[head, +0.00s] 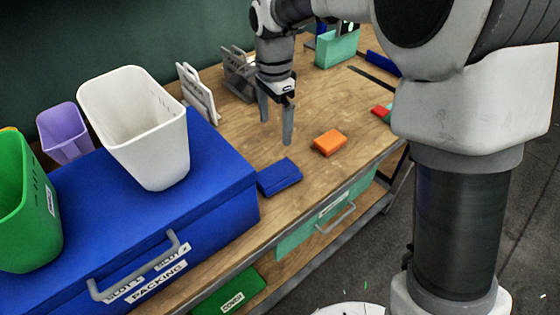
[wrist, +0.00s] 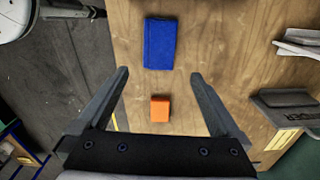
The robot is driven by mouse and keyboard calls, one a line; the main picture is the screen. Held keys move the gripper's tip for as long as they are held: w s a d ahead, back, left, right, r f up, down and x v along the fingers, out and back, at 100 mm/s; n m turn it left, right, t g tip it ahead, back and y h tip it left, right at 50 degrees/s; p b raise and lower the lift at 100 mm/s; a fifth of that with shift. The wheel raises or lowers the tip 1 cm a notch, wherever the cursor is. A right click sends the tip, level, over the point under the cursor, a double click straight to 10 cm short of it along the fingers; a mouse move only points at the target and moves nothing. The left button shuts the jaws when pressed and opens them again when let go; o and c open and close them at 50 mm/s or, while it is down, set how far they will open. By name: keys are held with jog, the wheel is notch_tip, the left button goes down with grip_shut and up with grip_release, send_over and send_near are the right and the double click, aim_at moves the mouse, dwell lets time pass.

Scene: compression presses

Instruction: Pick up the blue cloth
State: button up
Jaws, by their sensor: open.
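The blue cloth (head: 279,177) is a folded, flat rectangle lying on the wooden bench, close to the right side of the big blue box. In the wrist view the cloth (wrist: 159,43) lies beyond the fingertips, near the top of the picture. My gripper (head: 276,129) is open and empty above the bench, behind the cloth in the head view and apart from it. Both fingers also show in the wrist view, where my gripper (wrist: 159,73) has nothing between its tips.
An orange block (head: 329,142) lies on the bench right of the cloth. The blue box (head: 225,165) carries a white bin (head: 150,140) and borders the cloth on the left. Grey racks (head: 198,95) stand at the back. Bare wood surrounds the orange block.

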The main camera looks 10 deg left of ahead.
aim_at(277, 173)
jog(key=f+b, duration=0.1)
jog(key=f, duration=0.7)
jog(key=f+b, duration=0.2)
jog(key=f, duration=0.6)
jog(key=shift+w+d+f, duration=0.1)
jog(key=shift+w+f, duration=0.1)
jog(key=shift+f, duration=0.2)
jog(key=c, duration=1.1)
jog(key=shift+r, duration=0.1)
jog(key=shift+r, duration=0.55)
jog(key=r, duration=0.2)
jog(key=r+p, duration=0.1)
jog(key=shift+s+d+r, duration=0.2)
jog(key=shift+d+r, duration=0.15)
jog(key=shift+d, duration=0.05)
jog(key=s+d+r, duration=0.1)
jog(key=d+r, duration=0.1)
jog(key=d, duration=0.1)
jog(key=s+d+r, duration=0.2)
jog(key=d, duration=0.1)
jog(key=s+d+r+p, duration=0.1)
jog(key=d+r, duration=0.1)
jog(key=d, duration=0.1)
jog(key=shift+s+d, duration=0.3)
jog(key=shift+d, duration=0.1)
